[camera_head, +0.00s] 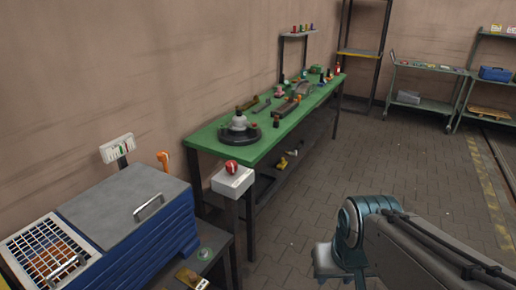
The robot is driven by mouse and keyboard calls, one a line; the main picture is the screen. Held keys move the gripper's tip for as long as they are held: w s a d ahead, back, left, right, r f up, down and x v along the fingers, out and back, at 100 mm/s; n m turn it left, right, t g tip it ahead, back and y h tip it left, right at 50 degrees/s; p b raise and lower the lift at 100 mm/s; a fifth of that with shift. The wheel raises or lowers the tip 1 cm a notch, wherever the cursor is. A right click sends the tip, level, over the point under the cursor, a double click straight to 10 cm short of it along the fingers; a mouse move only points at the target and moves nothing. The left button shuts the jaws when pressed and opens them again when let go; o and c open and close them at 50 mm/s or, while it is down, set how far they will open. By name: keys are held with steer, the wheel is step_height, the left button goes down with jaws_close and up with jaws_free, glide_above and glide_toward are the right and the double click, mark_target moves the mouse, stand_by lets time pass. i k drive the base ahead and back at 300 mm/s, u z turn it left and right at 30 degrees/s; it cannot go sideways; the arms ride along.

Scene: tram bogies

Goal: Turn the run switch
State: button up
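A red round knob (231,167) with a pale mark across it sits on a white box (232,182) on a grey post, in front of the near end of the green bench. It looks like a rotary switch, but no label can be read. A white panel (117,148) with small green and red marks stands on a short stalk behind the blue cabinet; I cannot tell its function. My arm comes in from the lower right and bends down at a teal joint, well to the right of the knob. My gripper's fingers do not show.
A blue cabinet (150,232) with a grey lid, handle and white grille stands at the lower left. The green bench (205,138) carries a round fixture (239,129) and several small parts. Carts (428,68) stand at the back right. The paved floor between is clear.

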mark_target(231, 166)
steer(key=u, duration=0.15)
steer(key=i, duration=1.1)
steer(key=u, duration=0.65)
